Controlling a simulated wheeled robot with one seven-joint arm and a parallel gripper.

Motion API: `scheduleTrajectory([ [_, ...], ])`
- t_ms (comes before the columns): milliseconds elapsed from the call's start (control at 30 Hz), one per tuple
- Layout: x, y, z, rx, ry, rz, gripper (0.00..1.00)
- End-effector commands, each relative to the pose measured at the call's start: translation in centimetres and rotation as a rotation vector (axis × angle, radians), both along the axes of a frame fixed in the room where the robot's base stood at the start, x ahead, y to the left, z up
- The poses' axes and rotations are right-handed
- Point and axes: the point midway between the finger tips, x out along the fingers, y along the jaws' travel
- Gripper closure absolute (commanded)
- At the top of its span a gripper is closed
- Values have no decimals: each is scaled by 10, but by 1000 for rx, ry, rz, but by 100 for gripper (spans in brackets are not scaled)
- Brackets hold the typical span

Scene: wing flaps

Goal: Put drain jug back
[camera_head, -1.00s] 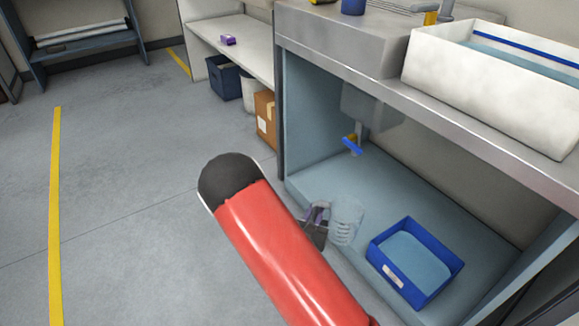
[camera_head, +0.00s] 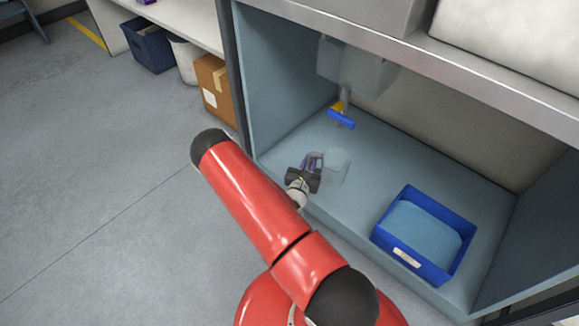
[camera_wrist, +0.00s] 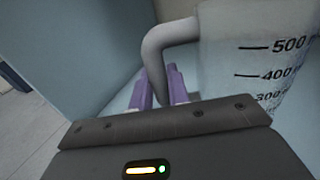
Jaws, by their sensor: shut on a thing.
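The drain jug (camera_head: 338,166) is translucent, with black volume marks and a grey handle in the wrist view (camera_wrist: 262,70). My gripper (camera_head: 313,162) is shut on the jug's handle with its purple fingers, which also show in the wrist view (camera_wrist: 160,90). The jug is upright, inside the open cabinet under the counter, over the front left part of the cabinet floor (camera_head: 390,160). I cannot tell whether its base touches the floor. A drain with a blue-handled valve (camera_head: 341,118) hangs behind it, below the sink's underside (camera_head: 352,70).
A blue bin (camera_head: 425,240) with a pale blue content stands on the cabinet floor to the jug's right. The cabinet's left wall (camera_head: 285,85) and the counter edge (camera_head: 440,60) bound the opening. A cardboard box (camera_head: 215,88) stands outside to the left.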

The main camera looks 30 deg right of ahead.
Motion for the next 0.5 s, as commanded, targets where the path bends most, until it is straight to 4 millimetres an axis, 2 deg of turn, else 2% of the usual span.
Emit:
scheduleTrajectory([
  [67, 3, -5, -6, 0, -3, -6, 100],
  [167, 19, 0, -6, 3, -6, -6, 100],
  [500, 105, 31, -6, 3, -7, -5, 100],
])
